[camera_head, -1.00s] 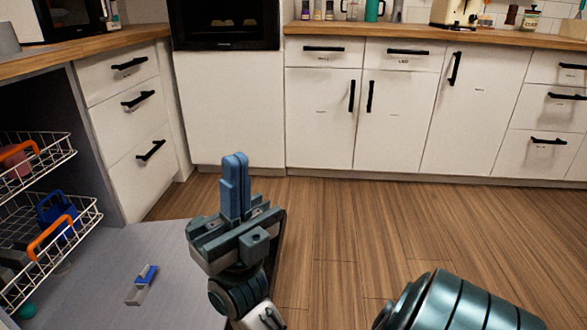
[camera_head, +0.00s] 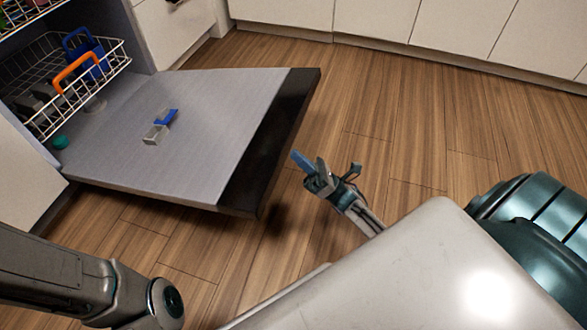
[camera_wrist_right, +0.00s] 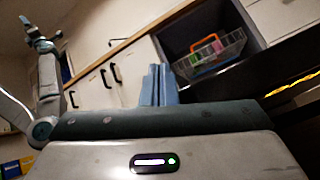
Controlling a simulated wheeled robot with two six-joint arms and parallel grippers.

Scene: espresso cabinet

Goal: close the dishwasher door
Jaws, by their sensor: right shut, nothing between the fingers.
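The dishwasher door (camera_head: 205,95) is open and lies about level, its grey inner face up with a small blue and grey dispenser (camera_head: 160,127) on it. Its dark outer edge (camera_head: 270,140) faces right. My right gripper (camera_head: 301,161) is shut and empty, just right of that edge, with a gap in the head view. Its blue fingers (camera_wrist_right: 158,85) are together in the right wrist view. My left arm (camera_head: 60,280) enters at the lower left of the head view. An arm end, likely my left gripper (camera_wrist_right: 40,40), is small in the wrist view; its jaws are unclear.
The lower rack (camera_head: 75,85) with an orange handle and blue items sits inside the dishwasher (camera_wrist_right: 215,50). White cabinets (camera_head: 370,18) line the back. Wooden floor (camera_head: 400,110) is clear right of the door.

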